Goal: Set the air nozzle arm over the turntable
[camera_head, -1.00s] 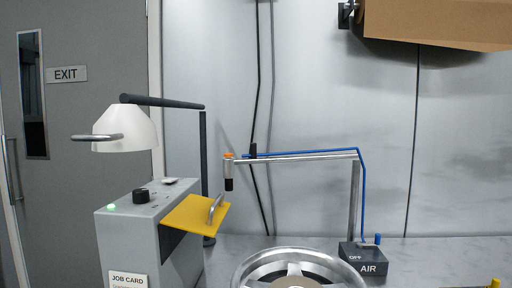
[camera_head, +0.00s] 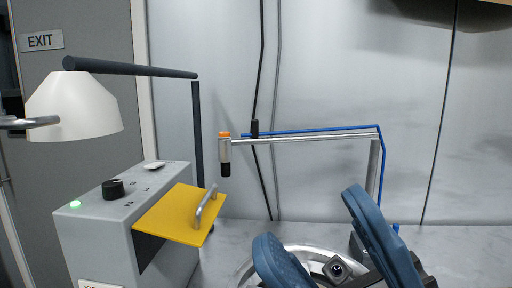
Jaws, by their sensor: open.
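The air nozzle arm (camera_head: 305,137) is a silver horizontal tube with a blue hose, held on an upright post at the right. Its nozzle (camera_head: 225,157), with an orange cap and black tip, hangs from the left end. The nozzle hangs up and to the left of the wheel in the picture. My gripper (camera_head: 308,228) has two blue fingers, spread apart and empty, below the tube and in front of the post's base.
A grey control box (camera_head: 125,235) with a black knob, green light and yellow hinged flap (camera_head: 180,214) stands at the left. A white lamp (camera_head: 72,106) hangs over it on a dark arm. A grey wall (camera_head: 330,60) closes off the back.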

